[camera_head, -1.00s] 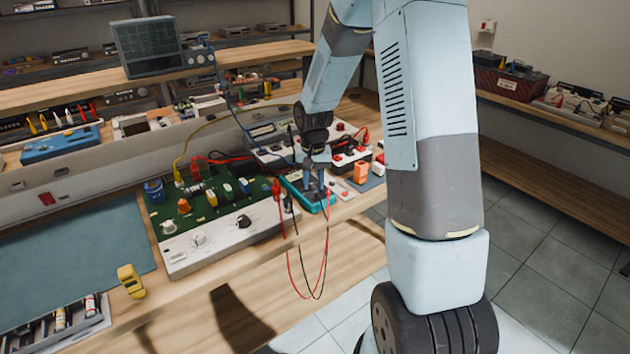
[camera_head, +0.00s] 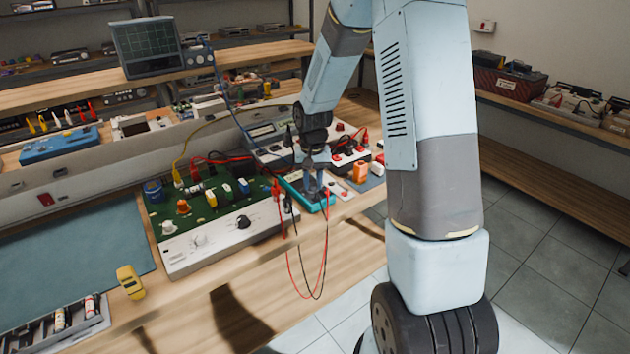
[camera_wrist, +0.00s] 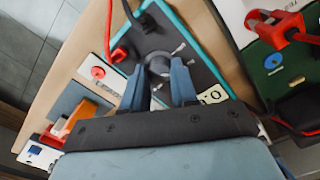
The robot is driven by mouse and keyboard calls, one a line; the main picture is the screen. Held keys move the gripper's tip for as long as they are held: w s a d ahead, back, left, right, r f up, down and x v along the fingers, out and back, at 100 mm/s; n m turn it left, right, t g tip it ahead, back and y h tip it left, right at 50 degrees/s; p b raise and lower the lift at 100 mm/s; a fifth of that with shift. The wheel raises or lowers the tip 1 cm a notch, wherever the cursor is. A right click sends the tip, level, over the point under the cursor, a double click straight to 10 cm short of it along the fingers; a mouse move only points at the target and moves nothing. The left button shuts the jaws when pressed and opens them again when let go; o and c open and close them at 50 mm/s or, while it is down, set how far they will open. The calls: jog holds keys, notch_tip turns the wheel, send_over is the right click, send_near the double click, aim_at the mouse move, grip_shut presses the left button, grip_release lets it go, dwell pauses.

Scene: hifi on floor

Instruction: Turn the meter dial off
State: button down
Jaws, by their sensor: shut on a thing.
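The meter (camera_head: 296,186) is a teal-edged box with a dark face, lying on the wooden bench near its front edge; it also shows in the wrist view (camera_wrist: 207,52). Its round grey dial (camera_wrist: 159,65) sits between my fingers in the wrist view. My gripper (camera_wrist: 158,82) is shut on the dial, a finger on each side. In the head view my gripper (camera_head: 313,178) is over the meter and hides most of its face. The dial's markings and the direction it points cannot be made out clearly.
Red and black leads (camera_head: 304,285) hang from the meter over the bench edge. A green circuit board (camera_head: 200,205) with a white knob panel stands to the left. An orange block (camera_head: 360,172) and a power strip (camera_head: 350,156) lie close on the right.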

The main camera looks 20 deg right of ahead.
aim_at(313, 184)
jog(key=shift+n, duration=0.3)
jog(key=n, duration=0.3)
jog(key=shift+n, duration=2.4)
jog(key=c, duration=0.9)
grip_release()
jog(key=shift+o, duration=0.2)
notch_tip(313, 184, up, 14)
jog(key=shift+f, duration=0.15)
